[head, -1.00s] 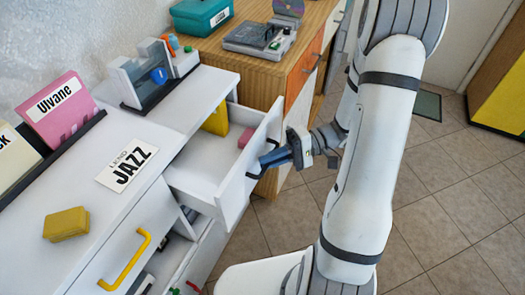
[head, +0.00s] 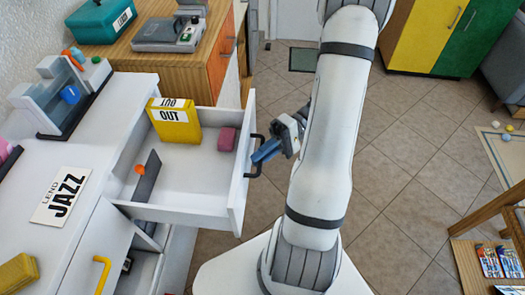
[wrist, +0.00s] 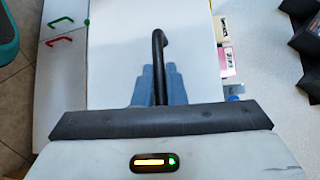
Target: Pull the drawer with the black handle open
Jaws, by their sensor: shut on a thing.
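The drawer with the black handle (head: 242,165) is pulled well out of the white cabinet in the head view. Its black handle (head: 256,156) is on the front panel. My gripper (head: 268,150) has its blue fingers at the handle. In the wrist view the black handle (wrist: 158,60) runs between the blue fingers (wrist: 157,84), which are shut on it. Inside the drawer are a yellow box marked OUT (head: 174,121), a small pink block (head: 227,139), an orange round thing (head: 139,169) and a dark divider (head: 147,177).
A yellow handle (head: 101,272) is on another front of the white cabinet. A JAZZ card (head: 62,195) and a yellow block (head: 19,272) lie on its top. A wooden cabinet (head: 185,62) stands behind. Tiled floor (head: 390,150) is open to the right.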

